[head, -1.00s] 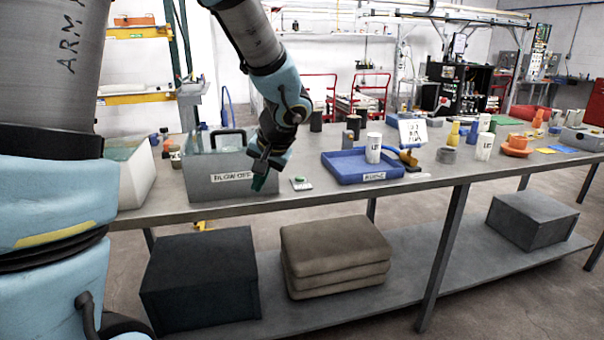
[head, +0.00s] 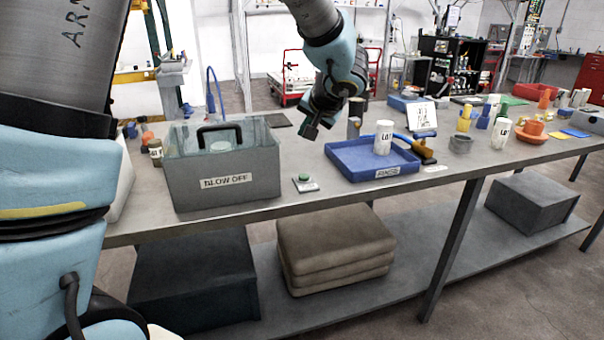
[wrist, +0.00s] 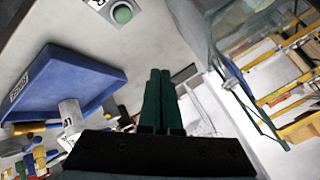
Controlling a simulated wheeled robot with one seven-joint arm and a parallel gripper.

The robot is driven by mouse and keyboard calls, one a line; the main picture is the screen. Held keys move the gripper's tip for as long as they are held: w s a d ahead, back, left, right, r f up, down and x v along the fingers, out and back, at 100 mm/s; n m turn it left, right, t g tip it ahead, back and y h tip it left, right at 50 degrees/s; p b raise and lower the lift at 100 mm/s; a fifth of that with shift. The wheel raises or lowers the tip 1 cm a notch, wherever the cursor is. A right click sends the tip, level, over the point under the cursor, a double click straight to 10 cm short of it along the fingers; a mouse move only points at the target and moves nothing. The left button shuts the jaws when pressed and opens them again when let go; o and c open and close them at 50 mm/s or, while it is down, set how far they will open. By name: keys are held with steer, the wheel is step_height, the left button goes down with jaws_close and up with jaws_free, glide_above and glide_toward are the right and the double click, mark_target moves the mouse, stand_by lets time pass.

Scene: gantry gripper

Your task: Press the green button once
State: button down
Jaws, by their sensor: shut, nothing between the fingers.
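The green button (head: 305,178) is a round green cap on a small pale base, on the table between the grey "BLOW OFF" bin and the blue tray. In the wrist view the green button (wrist: 122,13) is at the top edge, left of the fingers. My gripper (head: 310,130) is above the table, higher in the picture than the button and apart from it. In the wrist view my gripper (wrist: 160,72) shows two dark green fingers held together, with nothing between them.
The grey bin (head: 226,190) with a black handle stands left of the button. The blue tray (head: 345,165) holding a white cup (head: 384,136) is to its right. A white sign (head: 422,115) stands behind the tray. The tabletop in front of the button is clear.

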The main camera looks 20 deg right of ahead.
steer(key=b, duration=0.4)
glide_above(305, 178)
step_height(305, 178, down, 7)
steer(key=shift+w+f, duration=0.1)
steer(key=shift+f, duration=0.1)
steer(key=shift+f+b, duration=0.75)
steer(key=shift+b, duration=0.5)
steer(key=shift+f+b, duration=0.9)
steer(key=shift+b, duration=0.8)
stand_by(1.6)
steer(key=shift+r, duration=0.95)
steer(key=shift+r+p, duration=1.4)
steer(key=shift+r, duration=1.15)
